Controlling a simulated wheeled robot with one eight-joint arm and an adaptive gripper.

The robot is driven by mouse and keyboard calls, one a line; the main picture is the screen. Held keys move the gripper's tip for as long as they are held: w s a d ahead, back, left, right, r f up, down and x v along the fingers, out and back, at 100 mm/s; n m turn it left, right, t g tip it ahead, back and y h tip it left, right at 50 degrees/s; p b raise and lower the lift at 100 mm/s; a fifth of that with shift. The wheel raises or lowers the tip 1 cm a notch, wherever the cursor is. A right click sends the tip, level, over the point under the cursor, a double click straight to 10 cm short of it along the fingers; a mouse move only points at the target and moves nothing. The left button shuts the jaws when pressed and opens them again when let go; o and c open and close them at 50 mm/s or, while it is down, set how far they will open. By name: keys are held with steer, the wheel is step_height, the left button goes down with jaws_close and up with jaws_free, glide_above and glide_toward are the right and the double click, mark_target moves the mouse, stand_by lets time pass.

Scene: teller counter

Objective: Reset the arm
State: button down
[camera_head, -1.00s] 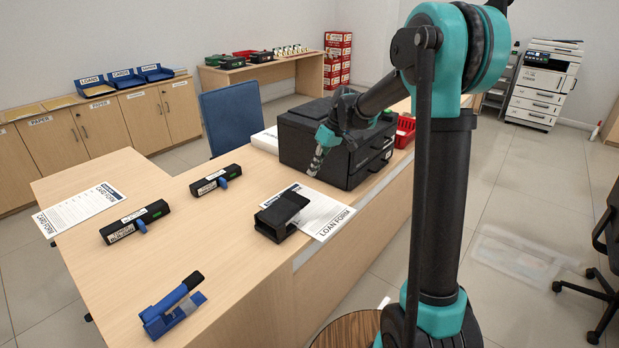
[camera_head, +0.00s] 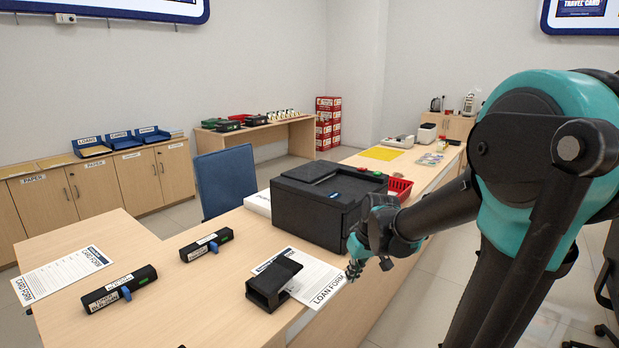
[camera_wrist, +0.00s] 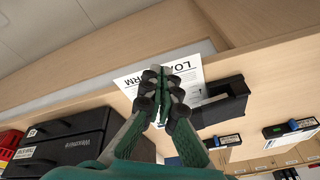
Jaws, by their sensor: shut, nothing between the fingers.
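My gripper (camera_head: 355,269) hangs at the counter's front edge, right of the loan form (camera_head: 325,281) and in front of the black cash box. In the wrist view its two fingers (camera_wrist: 161,76) are together with nothing between them, and the loan form (camera_wrist: 190,72) shows behind them. My teal and black arm fills the right side of the head view and hides part of the counter behind it.
A black open holder (camera_head: 271,284) sits on the loan form's left edge.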

steer(key=s+d+f+m+t+h, duration=0.1)
steer(key=s+d+f+m, duration=0.1)
steer(key=s, duration=0.4)
steer(key=s+d+f+m+h, duration=0.1)
steer(key=s+d+f, duration=0.3)
steer(key=s+d, duration=0.1)
steer(key=shift+s+m+t, duration=0.4)
steer(key=shift+s, duration=0.35)
steer(key=shift+a, duration=0.15)
stand_by(0.5)
